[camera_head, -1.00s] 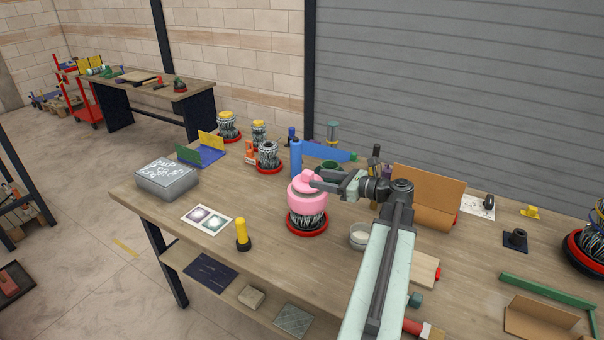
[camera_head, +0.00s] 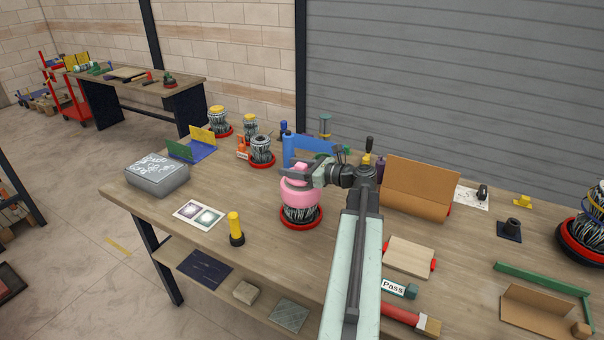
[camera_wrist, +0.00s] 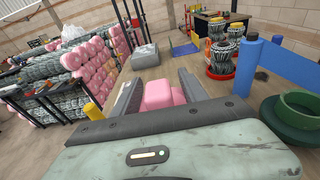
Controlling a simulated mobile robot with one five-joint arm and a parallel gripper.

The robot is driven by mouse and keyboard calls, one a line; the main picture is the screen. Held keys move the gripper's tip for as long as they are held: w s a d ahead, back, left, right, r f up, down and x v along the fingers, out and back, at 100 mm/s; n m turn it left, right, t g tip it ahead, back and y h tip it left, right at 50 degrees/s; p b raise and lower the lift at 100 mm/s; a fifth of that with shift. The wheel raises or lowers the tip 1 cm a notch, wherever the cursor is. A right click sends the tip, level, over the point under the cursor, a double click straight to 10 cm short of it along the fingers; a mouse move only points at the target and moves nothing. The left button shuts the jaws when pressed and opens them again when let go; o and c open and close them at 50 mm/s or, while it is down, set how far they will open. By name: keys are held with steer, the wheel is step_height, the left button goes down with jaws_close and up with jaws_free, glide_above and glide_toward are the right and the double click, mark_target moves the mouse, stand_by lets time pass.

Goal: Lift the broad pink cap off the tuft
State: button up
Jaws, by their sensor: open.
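The broad pink cap (camera_head: 299,196) sits over a black-and-white tuft (camera_head: 300,216), which stands upright in a red ring base on the wooden bench. A smaller pink knob (camera_head: 302,167) rises from the cap's top. My gripper (camera_head: 296,176) is open at the knob's height, coming in from the right. In the wrist view the knob (camera_wrist: 161,94) lies between my two fingers (camera_wrist: 158,78), with a gap showing on its left; whether the right finger touches it I cannot tell. My wrist housing hides the cap's broad part in that view.
A blue upright roll (camera_wrist: 248,65) and a green ring (camera_wrist: 295,118) stand to the right in the wrist view. Other tufts (camera_head: 262,150) stand behind. A yellow-and-black post (camera_head: 236,228) stands front left. A grey box (camera_head: 157,178) is at the left end.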

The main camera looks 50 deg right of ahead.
jaws_close()
steer(key=shift+r, duration=0.15)
steer(key=shift+r+p, duration=0.3)
steer(key=shift+p, duration=0.15)
step_height(320, 180, up, 3)
steer(key=p, duration=0.3)
steer(key=s+d+r+p, duration=0.1)
steer(key=s+d, duration=0.8)
steer(key=s, duration=0.4)
steer(key=shift+d, duration=0.25)
